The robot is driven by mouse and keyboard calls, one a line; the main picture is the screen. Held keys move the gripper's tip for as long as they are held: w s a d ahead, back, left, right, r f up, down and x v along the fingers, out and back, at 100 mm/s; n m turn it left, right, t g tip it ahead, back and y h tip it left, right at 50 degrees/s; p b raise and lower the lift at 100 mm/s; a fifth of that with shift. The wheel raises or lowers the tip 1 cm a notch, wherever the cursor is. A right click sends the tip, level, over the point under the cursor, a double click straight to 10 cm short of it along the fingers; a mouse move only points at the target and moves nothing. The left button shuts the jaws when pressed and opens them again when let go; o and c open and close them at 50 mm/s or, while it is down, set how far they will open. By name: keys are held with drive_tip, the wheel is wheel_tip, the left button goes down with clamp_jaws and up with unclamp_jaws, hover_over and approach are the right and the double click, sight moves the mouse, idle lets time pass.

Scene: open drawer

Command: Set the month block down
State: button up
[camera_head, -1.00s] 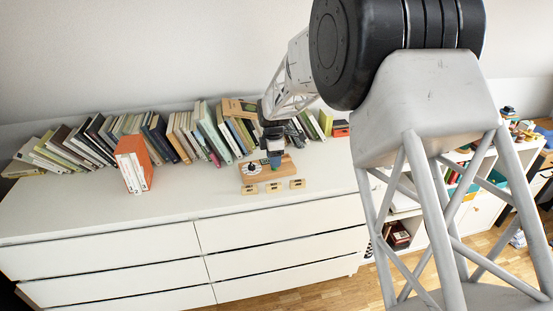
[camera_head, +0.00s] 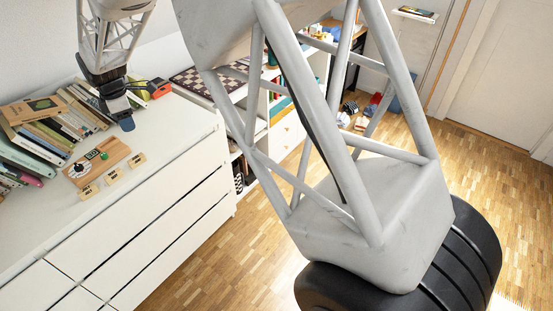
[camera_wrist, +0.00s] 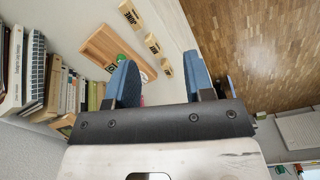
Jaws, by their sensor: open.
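Three small light wood blocks with dark lettering lie in a row on the white dresser top: a left one (camera_head: 88,191), a middle one (camera_head: 113,176) and a right one (camera_head: 137,160). In the wrist view one block (camera_wrist: 131,15) appears to read JUNE; I cannot read the others surely. Behind the row lies a wooden board (camera_head: 112,152) with a round dial and a green patch. My gripper (camera_head: 125,122) is open and empty, to the right of the board and above the dresser. Its two blue fingers also show in the wrist view (camera_wrist: 160,58).
Leaning books (camera_head: 42,140) stand behind and left of the board. A red object (camera_head: 158,88) is beyond my gripper. The dresser top (camera_head: 170,130) is clear right of the blocks.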

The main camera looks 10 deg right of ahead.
drive_tip(key=s+d+r+m, duration=0.4)
drive_tip(key=d+r, duration=0.1)
drive_tip(key=d, duration=0.6)
drive_tip(key=s+d+r+m+t, duration=0.1)
drive_tip(key=s+d+r+m, duration=0.25)
drive_tip(key=d, duration=0.75)
drive_tip(key=s+d+r+m, duration=0.4)
drive_tip(key=d+r, duration=0.2)
drive_tip(key=d, duration=0.5)
drive_tip(key=s+d+f+m, duration=0.1)
drive_tip(key=s+d+m, duration=0.5)
drive_tip(key=s+d, duration=0.4)
drive_tip(key=s+d+f+m+t, duration=0.1)
drive_tip(key=s+d+m, duration=0.4)
drive_tip(key=s+d, duration=0.5)
drive_tip(key=s+f, duration=0.1)
drive_tip(key=s, duration=0.5)
drive_tip(key=shift+m, duration=0.35)
